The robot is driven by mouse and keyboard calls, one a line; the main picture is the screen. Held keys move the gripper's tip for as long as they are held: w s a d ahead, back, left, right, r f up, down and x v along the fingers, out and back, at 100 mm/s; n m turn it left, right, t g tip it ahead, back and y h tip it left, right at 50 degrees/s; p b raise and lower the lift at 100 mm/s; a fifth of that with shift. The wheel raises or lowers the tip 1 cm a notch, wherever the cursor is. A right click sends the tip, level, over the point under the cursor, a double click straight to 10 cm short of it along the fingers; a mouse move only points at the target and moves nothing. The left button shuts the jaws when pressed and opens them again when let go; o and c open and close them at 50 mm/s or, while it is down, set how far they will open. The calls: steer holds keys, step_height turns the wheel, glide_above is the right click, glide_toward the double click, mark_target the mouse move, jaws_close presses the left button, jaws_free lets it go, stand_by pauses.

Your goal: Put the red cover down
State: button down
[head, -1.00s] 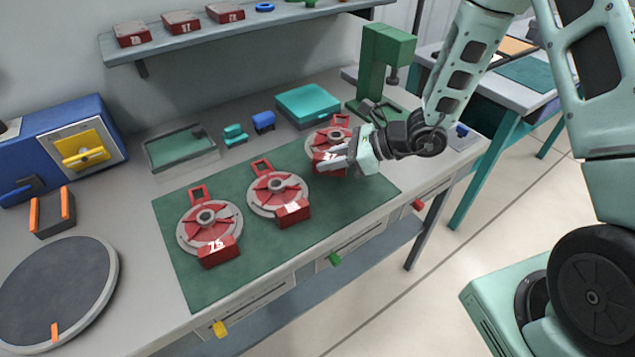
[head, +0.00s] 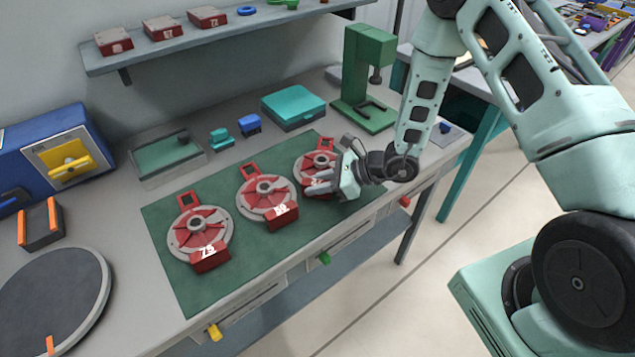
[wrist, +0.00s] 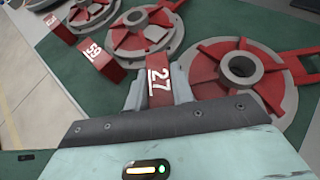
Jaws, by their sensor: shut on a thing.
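A round cover with red spokes, a grey rim and a red handle (head: 317,164) is at the right end of the green mat (head: 222,282). My gripper (head: 322,185) is shut on its red front block, marked 27 in the wrist view (wrist: 158,80). The gripper hides part of the cover's front in the head view. The cover looks level and at or very near the mat; I cannot tell whether it touches. Two similar covers lie on the mat to its left: the middle one (head: 267,195) and the left one (head: 199,232), marked 75.
A green press (head: 366,75) and a teal box (head: 293,105) stand behind the mat. A shallow tray (head: 167,155) and a round turntable (head: 50,290) are to the left. A shelf (head: 215,42) with red blocks hangs above.

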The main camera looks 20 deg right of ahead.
steer(key=c, duration=1.6)
jaws_free()
steer(key=shift+f, duration=0.2)
steer(key=o, duration=0.4)
steer(key=shift+r, duration=0.1)
